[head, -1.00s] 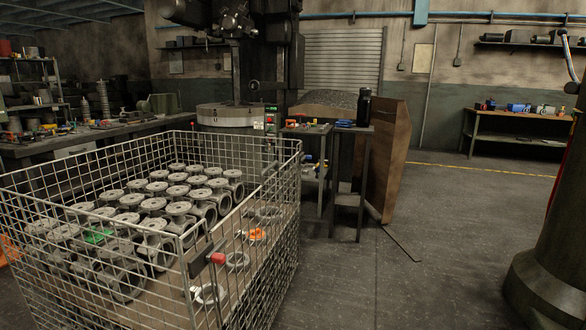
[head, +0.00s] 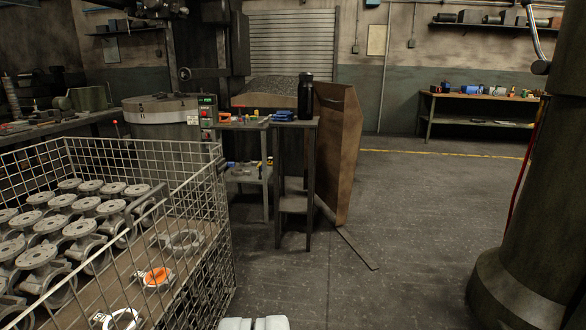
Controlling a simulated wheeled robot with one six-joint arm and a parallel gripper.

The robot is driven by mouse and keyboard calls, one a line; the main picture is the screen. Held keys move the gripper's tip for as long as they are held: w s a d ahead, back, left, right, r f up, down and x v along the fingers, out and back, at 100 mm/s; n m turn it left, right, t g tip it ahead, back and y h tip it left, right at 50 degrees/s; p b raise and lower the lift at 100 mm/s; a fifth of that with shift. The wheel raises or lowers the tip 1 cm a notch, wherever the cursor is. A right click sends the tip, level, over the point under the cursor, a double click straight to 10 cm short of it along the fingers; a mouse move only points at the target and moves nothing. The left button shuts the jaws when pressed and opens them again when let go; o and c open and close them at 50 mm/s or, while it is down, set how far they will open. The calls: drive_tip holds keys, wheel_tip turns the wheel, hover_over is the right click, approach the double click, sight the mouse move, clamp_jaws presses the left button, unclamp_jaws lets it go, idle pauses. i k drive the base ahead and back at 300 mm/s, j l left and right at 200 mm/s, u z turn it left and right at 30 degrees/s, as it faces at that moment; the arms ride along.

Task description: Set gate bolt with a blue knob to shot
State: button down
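No gate bolt with a blue knob can be made out in the current head view. The wire mesh cage (head: 222,205) stands at the left, with its near part cut off by the picture edge. A pale grey piece, likely part of my gripper (head: 253,323), just shows at the bottom edge. Its fingers are not clear, so I cannot tell whether it is open or shut. It appears just right of the cage's near right side.
Grey valve castings (head: 82,229) and an orange-centred ring (head: 157,277) lie in the cage. A small stand (head: 297,124) with a black bottle (head: 305,92) and a brown panel (head: 337,150) stand ahead. A thick column (head: 505,240) is at right.

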sight(230, 164)
drive_tip(key=i+l+z, duration=0.1)
drive_tip(key=i+z, duration=0.4)
drive_tip(key=i, duration=1.15)
drive_tip(key=i+u, duration=0.2)
drive_tip(key=i, duration=0.25)
drive_tip(key=i+l+u, duration=0.2)
drive_tip(key=i, duration=0.2)
drive_tip(key=i+l+u, duration=0.2)
drive_tip(key=i, duration=0.2)
drive_tip(key=i+l+u, duration=0.2)
drive_tip(key=i, duration=0.2)
